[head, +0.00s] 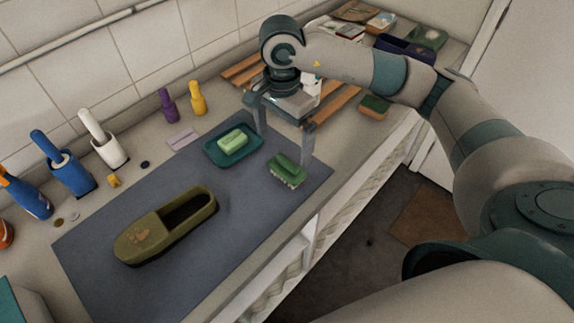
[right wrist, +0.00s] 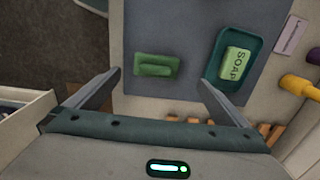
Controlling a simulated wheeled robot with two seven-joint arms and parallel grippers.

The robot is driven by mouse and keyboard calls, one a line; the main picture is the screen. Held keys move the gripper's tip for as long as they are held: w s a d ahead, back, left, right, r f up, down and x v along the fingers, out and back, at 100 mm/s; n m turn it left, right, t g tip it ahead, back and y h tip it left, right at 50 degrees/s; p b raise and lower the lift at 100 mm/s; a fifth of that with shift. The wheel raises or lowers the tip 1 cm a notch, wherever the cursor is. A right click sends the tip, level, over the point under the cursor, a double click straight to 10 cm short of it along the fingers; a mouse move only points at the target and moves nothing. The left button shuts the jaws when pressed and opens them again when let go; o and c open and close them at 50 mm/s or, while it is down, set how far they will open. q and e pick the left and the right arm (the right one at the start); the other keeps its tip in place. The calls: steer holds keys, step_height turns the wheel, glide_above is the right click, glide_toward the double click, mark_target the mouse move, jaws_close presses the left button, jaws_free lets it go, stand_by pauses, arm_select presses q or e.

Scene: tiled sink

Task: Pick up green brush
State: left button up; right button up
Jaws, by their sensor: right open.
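The green brush (head: 287,170) lies bristles down on the grey mat, near the mat's right edge. In the right wrist view the brush (right wrist: 157,65) is seen from above, ahead of the fingertips. My right gripper (head: 283,143) is open and empty, pointing down above the counter. One finger stands close behind the brush in the head view, and the other is near the soap dish. In the right wrist view the brush lies between the lines of my two fingers (right wrist: 158,82), nearer the left one. My left gripper is not in view.
A teal dish (head: 213,158) with green soap (head: 232,140) sits beside the brush. An olive shoe (head: 150,240) lies on the grey mat (head: 85,265). A wooden rack (head: 342,104) and a sponge (head: 374,107) are behind my gripper. Bottles line the wall.

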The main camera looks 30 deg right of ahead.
mark_target(287, 161)
steer(key=shift+f+p, duration=0.5)
steer(key=shift+f, duration=1.3)
steer(key=shift+s+d+f+p, duration=0.2)
steer(key=shift+f+p, duration=0.2)
steer(key=shift+p, duration=0.25)
steer(key=f+p, duration=0.2)
steer(key=f, duration=0.1)
steer(key=shift+s+d+f, duration=0.15)
steer(key=shift+d+f, duration=0.05)
steer(key=shift+f, duration=0.45)
steer(key=shift+c, duration=0.3)
steer(key=c, duration=1.1)
steer(key=shift+r, duration=0.1)
steer(key=shift+c, duration=0.2)
